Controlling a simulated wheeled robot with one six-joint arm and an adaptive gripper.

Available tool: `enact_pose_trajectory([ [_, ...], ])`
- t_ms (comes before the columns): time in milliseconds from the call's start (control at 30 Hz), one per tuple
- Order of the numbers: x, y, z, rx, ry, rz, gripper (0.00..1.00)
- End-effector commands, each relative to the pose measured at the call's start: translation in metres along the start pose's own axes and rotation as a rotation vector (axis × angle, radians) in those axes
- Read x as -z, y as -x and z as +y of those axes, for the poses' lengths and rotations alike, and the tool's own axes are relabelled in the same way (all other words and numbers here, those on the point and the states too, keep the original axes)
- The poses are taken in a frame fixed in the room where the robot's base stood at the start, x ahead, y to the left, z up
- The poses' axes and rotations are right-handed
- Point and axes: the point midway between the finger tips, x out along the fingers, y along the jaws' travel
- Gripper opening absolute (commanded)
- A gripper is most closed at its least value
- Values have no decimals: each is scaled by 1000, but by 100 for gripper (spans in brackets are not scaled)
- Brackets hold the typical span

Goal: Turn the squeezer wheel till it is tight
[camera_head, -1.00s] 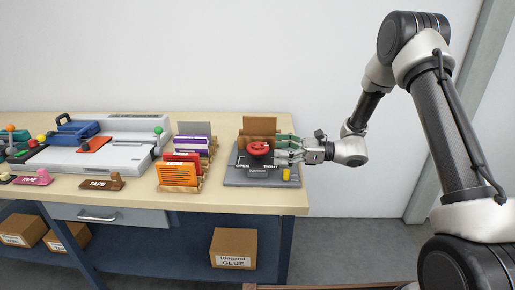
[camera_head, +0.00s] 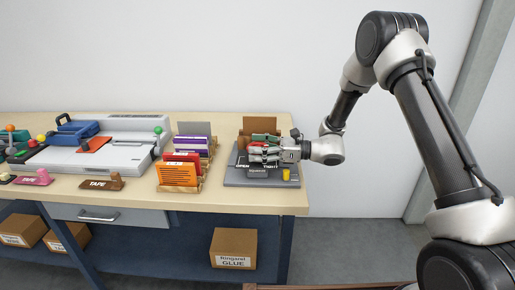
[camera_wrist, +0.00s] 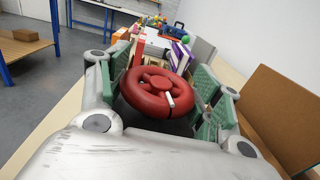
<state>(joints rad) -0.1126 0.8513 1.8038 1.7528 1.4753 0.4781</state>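The red squeezer wheel (camera_wrist: 158,92) lies between the fingers of my gripper in the wrist view, with a white mark on its rim at the near right. My gripper (camera_head: 264,147) is at the wheel from the right, its green-padded fingers spread on either side of it. The pads are very close to the rim; I cannot tell whether they touch. In the head view the fingers cover most of the wheel. The grey squeezer base (camera_head: 235,179) carries the words OPEN and TIGHT, partly covered by my gripper.
A yellow peg (camera_head: 286,174) stands at the base's front right. A brown board (camera_head: 259,124) stands behind the wheel. Racks with orange (camera_head: 176,174) and purple (camera_head: 190,143) packs stand to the left. The table's right edge is close by.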

Motion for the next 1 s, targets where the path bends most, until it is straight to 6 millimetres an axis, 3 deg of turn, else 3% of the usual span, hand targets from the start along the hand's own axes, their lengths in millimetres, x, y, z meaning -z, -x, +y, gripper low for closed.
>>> enact_pose_trajectory([
  [767,-1,0,-1,115,2,-1,41],
  [800,-1,0,-1,115,2,-1,72],
  [900,0,0,-1,114,1,-1,87],
  [1000,0,0,0,114,1,0,87],
])
